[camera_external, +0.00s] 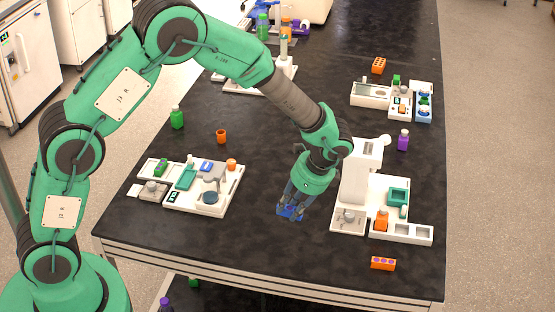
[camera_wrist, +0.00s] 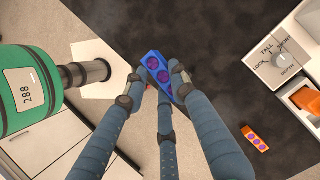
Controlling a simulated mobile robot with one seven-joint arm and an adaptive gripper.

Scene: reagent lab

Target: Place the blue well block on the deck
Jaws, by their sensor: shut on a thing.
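The blue well block (camera_external: 288,212) is held in the fingers of my gripper (camera_external: 292,204), over the dark bench between two white stations. I cannot tell whether its underside touches the bench. In the wrist view the blue block (camera_wrist: 157,66) shows purple wells and lies tilted between the fingertips of my gripper (camera_wrist: 158,84), which partly cover it. The white station on the right (camera_external: 415,209) has a knob and bays with teal and orange pieces. The white station on the left (camera_external: 225,199) carries teal, blue and orange pieces. I cannot tell which one is the deck.
An orange well block (camera_external: 383,263) lies near the front right edge; it also shows in the wrist view (camera_wrist: 254,138). A green bottle (camera_external: 177,118), an orange cup (camera_external: 221,136) and a purple bottle (camera_external: 403,139) stand farther back. The bench middle is clear.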

